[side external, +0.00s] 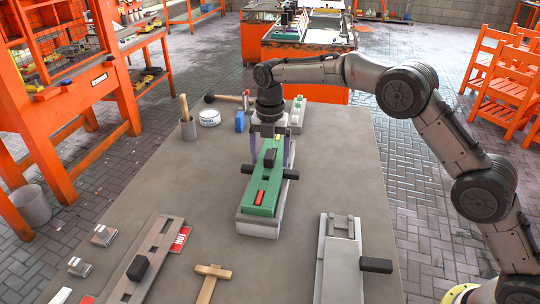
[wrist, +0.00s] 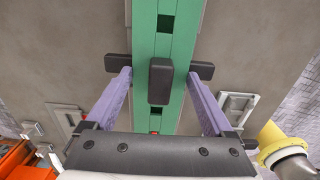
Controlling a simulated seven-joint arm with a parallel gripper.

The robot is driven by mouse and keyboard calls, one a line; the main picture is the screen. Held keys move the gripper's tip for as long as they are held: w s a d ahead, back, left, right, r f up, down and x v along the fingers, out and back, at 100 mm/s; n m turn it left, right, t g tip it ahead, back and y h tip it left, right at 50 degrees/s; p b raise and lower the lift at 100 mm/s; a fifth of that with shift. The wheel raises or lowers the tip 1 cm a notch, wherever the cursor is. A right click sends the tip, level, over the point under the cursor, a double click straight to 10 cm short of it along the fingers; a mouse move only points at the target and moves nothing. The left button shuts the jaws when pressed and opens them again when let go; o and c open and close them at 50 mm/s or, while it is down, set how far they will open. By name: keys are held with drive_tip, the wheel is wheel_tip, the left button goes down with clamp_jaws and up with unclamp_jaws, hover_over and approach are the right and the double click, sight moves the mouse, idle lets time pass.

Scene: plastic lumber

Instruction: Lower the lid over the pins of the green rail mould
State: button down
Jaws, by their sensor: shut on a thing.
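The green lid (side external: 265,190) has a black knob on top, black side handles and a red mark near its front end. It lies over a pale grey mould base (side external: 258,229) in the middle of the table. In the wrist view the lid (wrist: 165,45) runs lengthwise under the camera, with two dark square openings. My gripper (side external: 272,150) is over the lid's far half, its purple fingers on either side. In the wrist view my gripper (wrist: 160,80) is shut on the lid. The pins are hidden, and I cannot tell whether lid and base touch.
A brown mould (side external: 146,262) with a black handle lies front left. A grey mould (side external: 341,262) stands front right, and a wooden mallet (side external: 209,281) lies between.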

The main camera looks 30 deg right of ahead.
drive_tip(key=shift+f, duration=0.75)
idle(0.3)
drive_tip(key=shift+c, duration=0.2)
unclamp_jaws()
drive_tip(key=shift+o, duration=0.2)
drive_tip(key=shift+f, duration=0.15)
drive_tip(key=shift+r, duration=3.65)
